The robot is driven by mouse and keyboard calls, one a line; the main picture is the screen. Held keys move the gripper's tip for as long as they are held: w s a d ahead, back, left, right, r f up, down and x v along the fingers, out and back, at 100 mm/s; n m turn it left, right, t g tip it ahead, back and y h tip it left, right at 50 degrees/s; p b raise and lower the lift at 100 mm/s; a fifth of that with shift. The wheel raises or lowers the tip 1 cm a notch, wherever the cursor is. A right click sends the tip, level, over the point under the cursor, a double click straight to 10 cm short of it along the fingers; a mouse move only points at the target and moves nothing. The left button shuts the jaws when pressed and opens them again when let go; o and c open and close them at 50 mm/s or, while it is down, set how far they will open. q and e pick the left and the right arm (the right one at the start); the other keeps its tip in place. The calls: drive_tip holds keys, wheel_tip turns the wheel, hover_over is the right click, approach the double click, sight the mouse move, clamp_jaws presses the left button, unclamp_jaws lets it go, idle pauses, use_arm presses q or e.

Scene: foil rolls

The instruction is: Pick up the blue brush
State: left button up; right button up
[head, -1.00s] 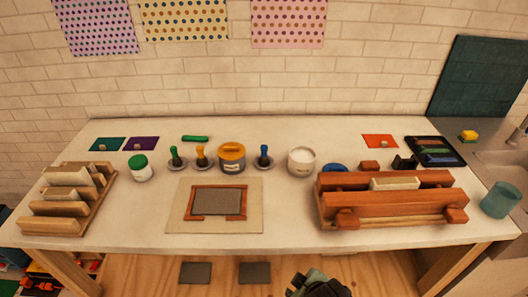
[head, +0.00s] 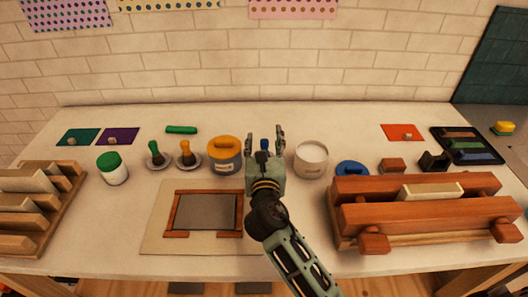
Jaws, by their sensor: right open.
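The blue brush (head: 264,145) stands upright at the back middle of the table, between the orange-lidded jar and the white jar. Only its blue top shows; the rest is hidden behind my right gripper. My right gripper (head: 265,138) is open, its two fingers pointing away from me, one on each side of the blue top in the picture. I cannot tell whether it touches the brush. My left gripper is not in view.
The orange-lidded jar (head: 225,155) is close on the left and the white jar (head: 311,159) close on the right. Green (head: 155,153) and orange (head: 187,154) brushes stand further left. A wooden press (head: 420,211) fills the right side. A framed board (head: 155,237) lies in front.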

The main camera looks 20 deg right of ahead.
sight(263, 146)
drive_tip(key=f, duration=0.1)
drive_tip(key=s+f+b, duration=0.1)
drive_tip(key=f, duration=0.3)
drive_tip(key=shift+s+a, duration=0.3)
drive_tip(key=f, duration=0.2)
drive_tip(key=b, duration=0.1)
drive_tip(key=shift+w+d+f, duration=0.1)
drive_tip(key=shift+w+f, duration=0.15)
drive_tip(key=shift+f, duration=0.15)
drive_tip(key=shift+w+d+r, duration=0.15)
drive_tip(key=shift+w+r, duration=0.05)
drive_tip(key=shift+w, duration=0.3)
drive_tip(key=shift+w+d+r, duration=0.1)
drive_tip(key=shift+w+r, duration=0.1)
drive_tip(key=shift+w, duration=0.25)
drive_tip(key=x, duration=0.5)
drive_tip(key=shift+f, duration=0.1)
drive_tip(key=shift+w+d, duration=0.1)
drive_tip(key=shift+w, duration=0.15)
drive_tip(key=shift+c, duration=1.2)
clamp_jaws()
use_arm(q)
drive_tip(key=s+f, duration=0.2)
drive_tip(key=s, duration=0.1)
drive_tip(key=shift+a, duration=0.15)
